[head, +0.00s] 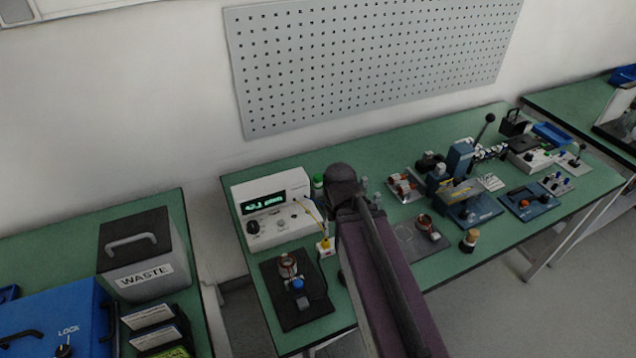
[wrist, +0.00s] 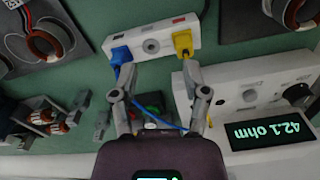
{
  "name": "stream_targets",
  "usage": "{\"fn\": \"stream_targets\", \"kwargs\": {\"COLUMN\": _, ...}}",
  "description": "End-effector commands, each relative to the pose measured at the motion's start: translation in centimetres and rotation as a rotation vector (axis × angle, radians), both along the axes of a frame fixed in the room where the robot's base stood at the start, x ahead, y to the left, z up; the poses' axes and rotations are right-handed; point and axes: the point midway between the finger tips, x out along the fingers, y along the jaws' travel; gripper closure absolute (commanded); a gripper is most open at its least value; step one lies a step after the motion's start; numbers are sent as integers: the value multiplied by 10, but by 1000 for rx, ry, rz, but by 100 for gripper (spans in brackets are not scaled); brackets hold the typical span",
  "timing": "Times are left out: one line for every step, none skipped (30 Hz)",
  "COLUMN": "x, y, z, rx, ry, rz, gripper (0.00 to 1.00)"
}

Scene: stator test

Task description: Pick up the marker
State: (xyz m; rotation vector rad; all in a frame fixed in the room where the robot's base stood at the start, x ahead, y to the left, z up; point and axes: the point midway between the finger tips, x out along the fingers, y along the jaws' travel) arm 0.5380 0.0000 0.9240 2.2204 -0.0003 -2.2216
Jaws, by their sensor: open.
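I cannot pick out a marker for certain. A small green-topped item (head: 318,182) stands beside the meter in the head view. In the wrist view, a green and dark item (wrist: 151,103) shows between my fingers, partly hidden by my gripper's body; I cannot tell if it is the marker. My gripper (wrist: 157,82) is open, with its two fingers apart and nothing clearly held. In the head view my arm hides the fingers.
A white meter (head: 272,205) reading 42.1 ohm, which also shows in the wrist view (wrist: 222,82), stands near my gripper. A white terminal block (wrist: 150,42) holds blue and yellow plugs. Fixtures crowd the green bench (head: 400,155). A grey waste bin (head: 143,250) stands left.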

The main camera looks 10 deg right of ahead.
Motion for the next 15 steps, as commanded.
{"fn": "stream_targets", "kwargs": {"x": 0, "y": 0, "z": 0, "rx": 0, "ry": 0, "rz": 0, "gripper": 41}}
{"fn": "stream_targets", "kwargs": {"x": 0, "y": 0, "z": 0, "rx": 0, "ry": 0, "rz": 0, "gripper": 41}}
{"fn": "stream_targets", "kwargs": {"x": 0, "y": 0, "z": 0, "rx": 0, "ry": 0, "rz": 0, "gripper": 41}}
{"fn": "stream_targets", "kwargs": {"x": 0, "y": 0, "z": 0, "rx": 0, "ry": 0, "rz": 0, "gripper": 41}}
{"fn": "stream_targets", "kwargs": {"x": 0, "y": 0, "z": 0, "rx": 0, "ry": 0, "rz": 0, "gripper": 41}}
{"fn": "stream_targets", "kwargs": {"x": 1, "y": 0, "z": 0, "rx": 0, "ry": 0, "rz": 0, "gripper": 41}}
{"fn": "stream_targets", "kwargs": {"x": 2, "y": 0, "z": 1, "rx": 0, "ry": 0, "rz": 0, "gripper": 41}}
{"fn": "stream_targets", "kwargs": {"x": 4, "y": 0, "z": 2, "rx": 0, "ry": 0, "rz": 0, "gripper": 41}}
{"fn": "stream_targets", "kwargs": {"x": 6, "y": 0, "z": 4, "rx": 0, "ry": 0, "rz": 0, "gripper": 41}}
{"fn": "stream_targets", "kwargs": {"x": 9, "y": 0, "z": 5, "rx": 0, "ry": 0, "rz": 0, "gripper": 41}}
{"fn": "stream_targets", "kwargs": {"x": 13, "y": 0, "z": 7, "rx": 0, "ry": 0, "rz": 0, "gripper": 41}}
{"fn": "stream_targets", "kwargs": {"x": 19, "y": 0, "z": 10, "rx": 0, "ry": 0, "rz": 0, "gripper": 41}}
{"fn": "stream_targets", "kwargs": {"x": 24, "y": 0, "z": 13, "rx": 0, "ry": 0, "rz": 0, "gripper": 41}}
{"fn": "stream_targets", "kwargs": {"x": 31, "y": 0, "z": 16, "rx": 0, "ry": 0, "rz": 0, "gripper": 41}}
{"fn": "stream_targets", "kwargs": {"x": 40, "y": 0, "z": 21, "rx": 0, "ry": 0, "rz": 0, "gripper": 41}}
